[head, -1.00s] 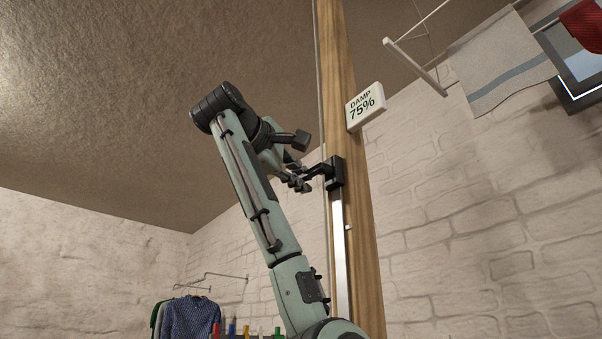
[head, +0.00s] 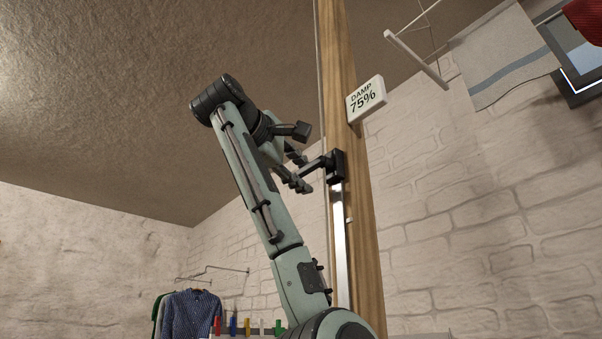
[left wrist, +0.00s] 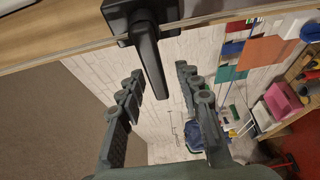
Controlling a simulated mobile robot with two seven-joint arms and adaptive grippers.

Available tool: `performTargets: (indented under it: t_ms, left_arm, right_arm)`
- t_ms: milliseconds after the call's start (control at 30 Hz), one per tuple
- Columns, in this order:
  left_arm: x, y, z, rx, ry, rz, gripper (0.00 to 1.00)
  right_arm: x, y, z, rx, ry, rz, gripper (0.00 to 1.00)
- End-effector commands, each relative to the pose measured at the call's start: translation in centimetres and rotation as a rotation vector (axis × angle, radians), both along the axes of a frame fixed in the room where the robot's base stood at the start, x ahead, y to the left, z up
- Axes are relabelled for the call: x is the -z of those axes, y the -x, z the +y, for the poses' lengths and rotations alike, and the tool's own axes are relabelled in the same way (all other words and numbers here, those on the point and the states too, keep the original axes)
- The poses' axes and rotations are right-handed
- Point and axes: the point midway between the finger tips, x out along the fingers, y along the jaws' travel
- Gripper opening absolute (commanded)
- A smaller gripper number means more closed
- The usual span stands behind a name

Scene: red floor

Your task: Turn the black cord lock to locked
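The black cord lock (head: 335,167) is mounted on the side of the wooden post (head: 352,220), above a pale metal strip. Its lever (head: 314,163) sticks out to the left and slightly down. My left gripper (head: 297,168) is at the lever's free end with its fingers apart. In the left wrist view the cord lock's lever (left wrist: 150,62) points down from its block into the gap between the two open fingers (left wrist: 160,82). I see space on both sides of the lever there. My right gripper is not in view.
A white "DAMP 75%" sign (head: 366,98) sticks out from the post just above the cord lock. A thin cord (head: 318,80) runs along the post. A rack with a grey cloth (head: 500,60) hangs at upper right. Clothes (head: 190,315) hang low at left.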

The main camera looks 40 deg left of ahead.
Motion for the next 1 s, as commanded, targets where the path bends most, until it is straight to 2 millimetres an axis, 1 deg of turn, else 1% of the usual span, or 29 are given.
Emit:
performTargets:
  t_ms: [167,267,367,600,700,833,1000]
  left_arm:
    - [0.0,0.3,0.0,0.0,0.0,-0.001,0.34]
    - [-0.1,1.3,-0.1,0.0,0.0,-0.003,0.34]
    - [-0.2,3.2,-0.3,0.0,0.0,-0.005,0.34]
    - [-0.3,8.4,-1.2,0.005,0.0,-0.007,0.34]
    - [-0.2,10.2,-1.4,0.006,0.0,-0.005,0.34]
    - [-0.2,11.4,-1.4,0.003,0.001,-0.005,0.34]
    - [-0.1,12.0,-1.4,0.001,0.0,-0.001,0.34]
  right_arm:
    - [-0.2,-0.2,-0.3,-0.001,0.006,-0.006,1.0]
    - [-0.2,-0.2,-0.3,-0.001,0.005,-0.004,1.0]
    - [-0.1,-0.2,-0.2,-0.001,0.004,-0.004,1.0]
    - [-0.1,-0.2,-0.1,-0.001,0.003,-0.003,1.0]
    - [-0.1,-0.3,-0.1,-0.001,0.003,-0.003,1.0]
    - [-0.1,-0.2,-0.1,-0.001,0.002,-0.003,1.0]
    - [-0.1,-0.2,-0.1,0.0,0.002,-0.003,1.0]
